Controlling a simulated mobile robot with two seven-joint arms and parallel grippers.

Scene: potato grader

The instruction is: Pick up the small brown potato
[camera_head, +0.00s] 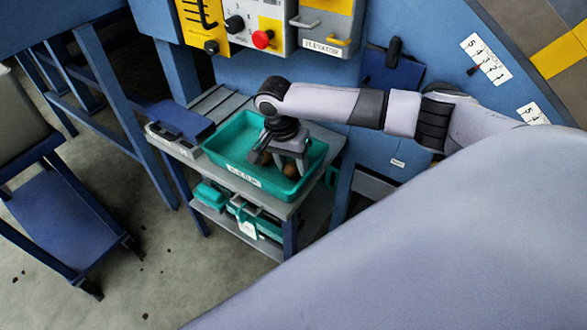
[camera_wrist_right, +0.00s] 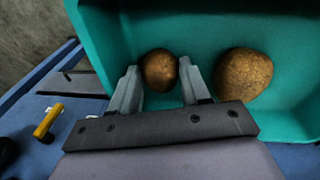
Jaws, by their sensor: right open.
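The small brown potato (camera_wrist_right: 160,70) lies in the teal tray (camera_wrist_right: 205,18) in the right wrist view, between the two open fingers of my right gripper (camera_wrist_right: 158,78). A gap shows beside it, and I cannot tell whether a finger touches it. A larger brown potato (camera_wrist_right: 243,75) lies in the tray just right of the right finger. In the head view my right gripper (camera_head: 286,156) points down into the teal tray (camera_head: 230,176), and a brown potato (camera_head: 290,170) shows by its fingers. The small potato is mostly hidden there. My left gripper is not in view.
The tray stands on a grey-topped cart (camera_head: 335,148) with teal items (camera_head: 210,195) on its lower shelf. The blue machine with a control panel (camera_head: 262,25) rises behind. A yellow-handled item (camera_wrist_right: 47,120) lies left of the tray in the wrist view.

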